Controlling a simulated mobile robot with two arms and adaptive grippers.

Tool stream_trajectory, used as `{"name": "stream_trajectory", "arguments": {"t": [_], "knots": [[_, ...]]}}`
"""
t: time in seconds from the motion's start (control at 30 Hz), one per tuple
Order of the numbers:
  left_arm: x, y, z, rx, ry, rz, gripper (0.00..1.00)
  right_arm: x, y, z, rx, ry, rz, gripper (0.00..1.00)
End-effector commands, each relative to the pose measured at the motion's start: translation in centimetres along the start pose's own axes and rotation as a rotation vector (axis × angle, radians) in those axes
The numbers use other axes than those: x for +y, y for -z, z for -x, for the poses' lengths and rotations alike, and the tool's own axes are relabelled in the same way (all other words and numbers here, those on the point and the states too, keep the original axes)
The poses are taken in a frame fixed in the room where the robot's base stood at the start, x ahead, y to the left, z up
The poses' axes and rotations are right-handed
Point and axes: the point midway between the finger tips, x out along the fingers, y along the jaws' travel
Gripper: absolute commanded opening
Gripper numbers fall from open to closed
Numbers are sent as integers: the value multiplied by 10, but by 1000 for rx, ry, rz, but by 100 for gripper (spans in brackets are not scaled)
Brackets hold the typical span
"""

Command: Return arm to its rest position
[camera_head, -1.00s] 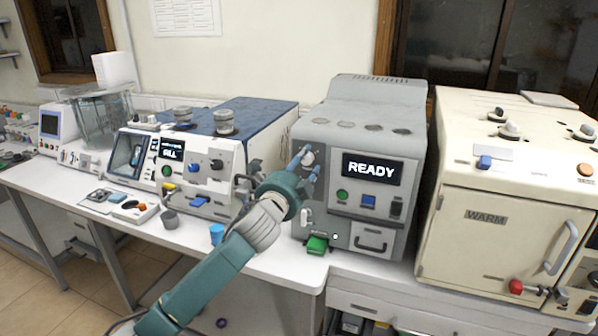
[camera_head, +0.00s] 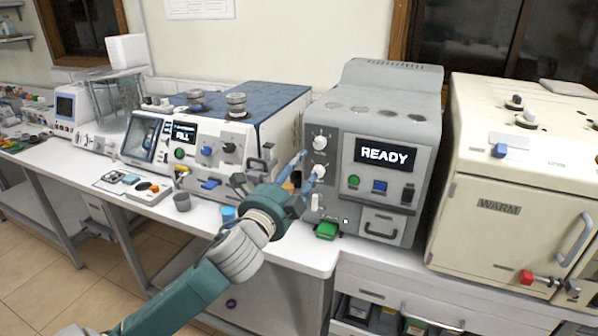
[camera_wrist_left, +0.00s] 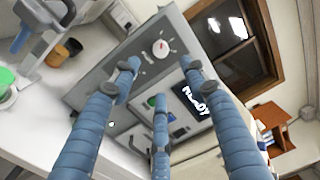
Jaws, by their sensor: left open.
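My left gripper (camera_head: 308,166) is in front of the grey machine (camera_head: 392,122), whose screen reads READY. Its blue fingers are spread open and empty, near the white knobs on the machine's left panel. In the left wrist view the fingers (camera_wrist_left: 155,85) point at the machine's front, with a white knob (camera_wrist_left: 160,49) showing between them. Whether a finger touches the machine I cannot tell. My right gripper is not in view.
A white machine with a FILL screen (camera_head: 186,133) stands to the left. A cream oven marked WARM (camera_head: 498,206) stands to the right.

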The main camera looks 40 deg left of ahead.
Motion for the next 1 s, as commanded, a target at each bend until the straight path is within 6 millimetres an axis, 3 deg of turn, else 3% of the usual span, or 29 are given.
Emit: {"name": "stream_trajectory", "arguments": {"t": [0.33,0.43,0.57,0.67,0.8,0.9,1.0], "knots": [[2,1,0,0,-5,5,44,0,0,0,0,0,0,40],[21,4,6,-5,-52,52,44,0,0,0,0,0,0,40],[82,17,31,-37,-211,224,44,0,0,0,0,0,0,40],[145,34,68,-93,-391,408,44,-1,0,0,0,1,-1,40],[222,63,138,-206,-647,654,44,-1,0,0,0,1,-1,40],[261,83,189,-300,-808,796,44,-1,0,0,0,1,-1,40],[286,100,234,-385,-935,900,44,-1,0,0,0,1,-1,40]]}}
